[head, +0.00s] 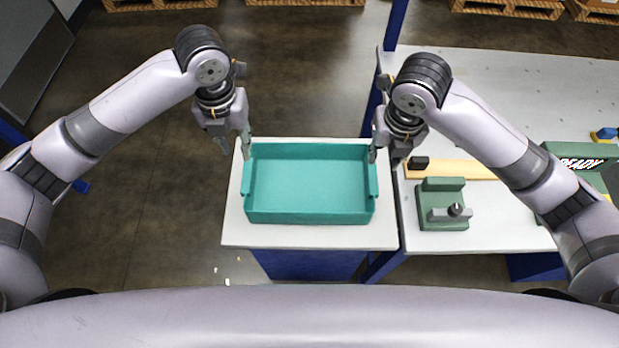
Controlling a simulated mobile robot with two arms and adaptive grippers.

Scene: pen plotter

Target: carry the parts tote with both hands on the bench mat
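The parts tote (308,216) is an empty teal open-top box with a handle lug on its left and right sides. It rests upright on a small white-topped table (310,235). My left gripper (236,148) is open and empty at the tote's back left corner, with its inner finger close to the rim. My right gripper (384,158) looks open at the back right corner, its inner finger by the rim. I cannot tell whether either finger touches the tote. I cannot make out a bench mat.
A long pale bench (490,95) stands at the right, its back part largely clear. It holds a green fixture with a grey clamp (443,205), a wooden strip (465,170) and a green device reading "READY" (562,160). A blue post (396,22) rises behind. Pallets lie on the floor at the back.

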